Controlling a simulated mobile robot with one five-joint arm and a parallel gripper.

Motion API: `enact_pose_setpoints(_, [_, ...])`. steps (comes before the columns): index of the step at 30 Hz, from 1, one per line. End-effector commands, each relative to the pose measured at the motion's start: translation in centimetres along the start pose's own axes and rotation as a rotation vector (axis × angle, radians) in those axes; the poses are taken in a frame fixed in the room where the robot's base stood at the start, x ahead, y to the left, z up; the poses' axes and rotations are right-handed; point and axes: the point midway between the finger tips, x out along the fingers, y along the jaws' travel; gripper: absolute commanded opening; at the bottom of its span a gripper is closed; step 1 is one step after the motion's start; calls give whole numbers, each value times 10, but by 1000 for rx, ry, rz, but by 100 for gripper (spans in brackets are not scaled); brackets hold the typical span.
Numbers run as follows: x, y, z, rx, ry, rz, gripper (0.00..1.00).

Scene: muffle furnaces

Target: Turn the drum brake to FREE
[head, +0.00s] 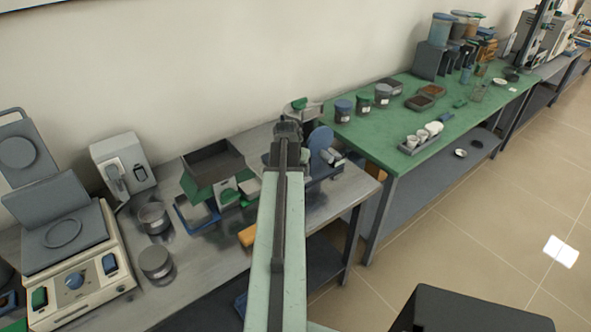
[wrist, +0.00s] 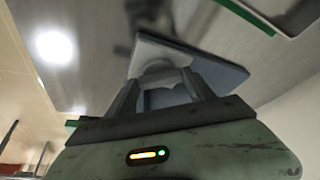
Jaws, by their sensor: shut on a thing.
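My gripper (head: 287,130) is over the right end of the grey bench, beside a blue disc (head: 320,140) on a small dark-based device. In the wrist view my gripper's two fingers (wrist: 166,84) close on a blue-grey piece (wrist: 169,98) with a pale rounded top. A flat blue-grey plate (wrist: 218,72) lies just behind it. My arm and gripper hide most of the gripped piece in the head view. I cannot tell which part is the drum brake, and no FREE mark is readable.
A dark tray on a green stand (head: 213,160), metal pots (head: 154,218) and a hotplate-like unit (head: 70,250) are on the grey bench (head: 195,265) to the left. A green-topped table (head: 385,140) with jars and cups is at right.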

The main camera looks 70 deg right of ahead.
Motion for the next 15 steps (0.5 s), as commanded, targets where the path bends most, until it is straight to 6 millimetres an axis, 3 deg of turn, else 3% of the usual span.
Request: enact_pose_setpoints(15, [0, 4, 0, -340, -1, -141, 21])
